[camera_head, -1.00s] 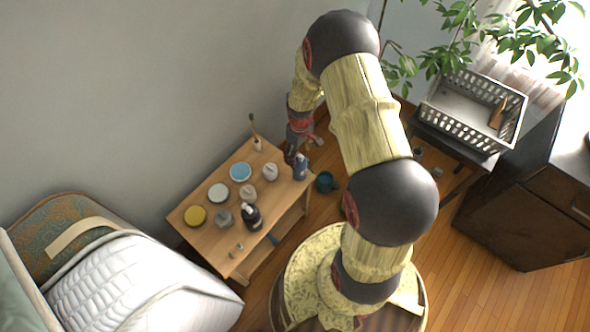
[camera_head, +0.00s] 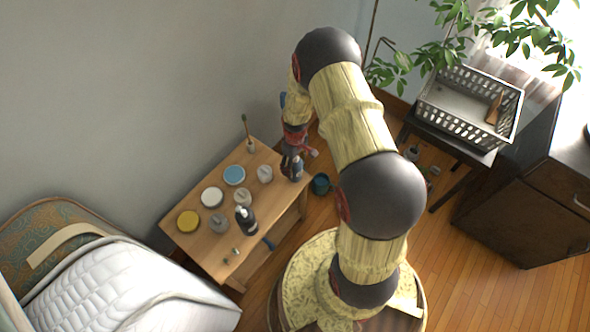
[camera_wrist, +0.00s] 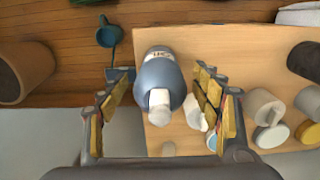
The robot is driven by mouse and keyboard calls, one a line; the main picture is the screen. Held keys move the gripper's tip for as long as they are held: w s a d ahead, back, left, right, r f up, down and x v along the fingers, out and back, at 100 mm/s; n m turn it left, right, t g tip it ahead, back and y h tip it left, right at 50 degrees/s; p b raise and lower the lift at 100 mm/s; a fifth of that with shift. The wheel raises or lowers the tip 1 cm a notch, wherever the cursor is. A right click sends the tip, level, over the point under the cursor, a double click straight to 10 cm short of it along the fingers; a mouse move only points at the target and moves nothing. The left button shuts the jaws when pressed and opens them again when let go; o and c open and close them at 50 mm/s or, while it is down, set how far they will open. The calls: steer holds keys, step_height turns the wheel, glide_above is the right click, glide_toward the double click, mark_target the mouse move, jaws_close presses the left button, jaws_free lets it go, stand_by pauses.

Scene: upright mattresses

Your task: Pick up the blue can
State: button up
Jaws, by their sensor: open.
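A blue-grey can (camera_wrist: 160,78) with a white top stands on the wooden table, near its edge, in the wrist view. My gripper (camera_wrist: 160,98) is open, with one finger on each side of the can in that view. Gaps show between the can and both fingers. In the head view my gripper (camera_head: 291,163) is at the table's right corner, and the can (camera_head: 297,171) is partly hidden behind it.
The wooden table (camera_head: 197,240) also holds a dark bottle (camera_head: 246,220), several paint pots and a brush in a holder (camera_head: 250,146). A teal mug (camera_head: 320,184) is beside the table. A white mattress (camera_head: 120,285) is at lower left; a grey crate (camera_head: 468,105) is at upper right.

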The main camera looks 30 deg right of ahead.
steer(key=shift+c, duration=1.2)
steer(key=c, duration=1.3)
